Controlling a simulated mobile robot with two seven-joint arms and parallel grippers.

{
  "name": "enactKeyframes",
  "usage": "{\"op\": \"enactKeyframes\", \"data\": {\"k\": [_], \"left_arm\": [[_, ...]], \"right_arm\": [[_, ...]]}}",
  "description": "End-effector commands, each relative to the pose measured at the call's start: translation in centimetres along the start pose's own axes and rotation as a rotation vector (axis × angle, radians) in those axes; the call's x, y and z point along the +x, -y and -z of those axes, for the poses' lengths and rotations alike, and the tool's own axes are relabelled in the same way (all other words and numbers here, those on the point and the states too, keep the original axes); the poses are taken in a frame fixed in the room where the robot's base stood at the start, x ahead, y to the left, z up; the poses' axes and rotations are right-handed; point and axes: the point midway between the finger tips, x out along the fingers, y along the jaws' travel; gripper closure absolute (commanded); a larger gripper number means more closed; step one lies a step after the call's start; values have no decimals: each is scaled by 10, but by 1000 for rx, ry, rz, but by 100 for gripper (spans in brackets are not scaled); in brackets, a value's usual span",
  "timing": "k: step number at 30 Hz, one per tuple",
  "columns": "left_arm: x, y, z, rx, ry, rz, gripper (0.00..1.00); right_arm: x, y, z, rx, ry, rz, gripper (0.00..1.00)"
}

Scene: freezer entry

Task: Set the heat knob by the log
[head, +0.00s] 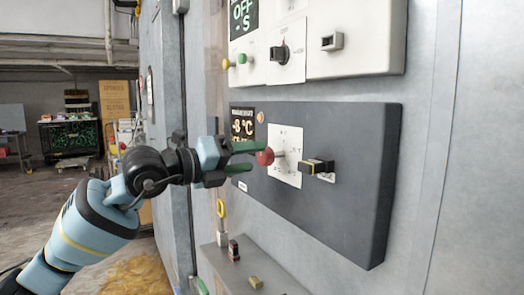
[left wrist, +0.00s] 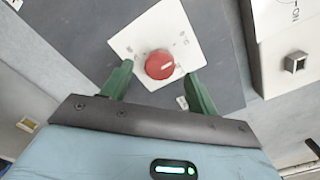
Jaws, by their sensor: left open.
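The red knob (head: 265,157) stands out from a white dial plate (head: 285,172) on the dark grey panel (head: 345,220). My left gripper (head: 245,158) is open, with green fingers at either side of the knob. In the left wrist view the fingertips (left wrist: 160,72) flank the knob with gaps on both sides. I see no log that I can read. My right gripper is not in view.
A white panel (head: 360,35) with a black knob (head: 281,53) is above. A grey ledge (head: 240,262) with small items lies below. Open floor is at the left.

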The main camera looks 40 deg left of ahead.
Motion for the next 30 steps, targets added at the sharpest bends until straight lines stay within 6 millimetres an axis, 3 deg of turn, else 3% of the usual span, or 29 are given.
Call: {"op": "enactKeyframes", "data": {"k": [9, 22, 30], "left_arm": [[36, 2, -1, -2, 1, 3, 41], [45, 0, 1, 0, -2, 0, 41], [45, 0, 1, 0, -2, 0, 75]], "right_arm": [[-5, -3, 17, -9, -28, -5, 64], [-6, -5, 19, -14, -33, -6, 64], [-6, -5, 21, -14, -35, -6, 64]]}}
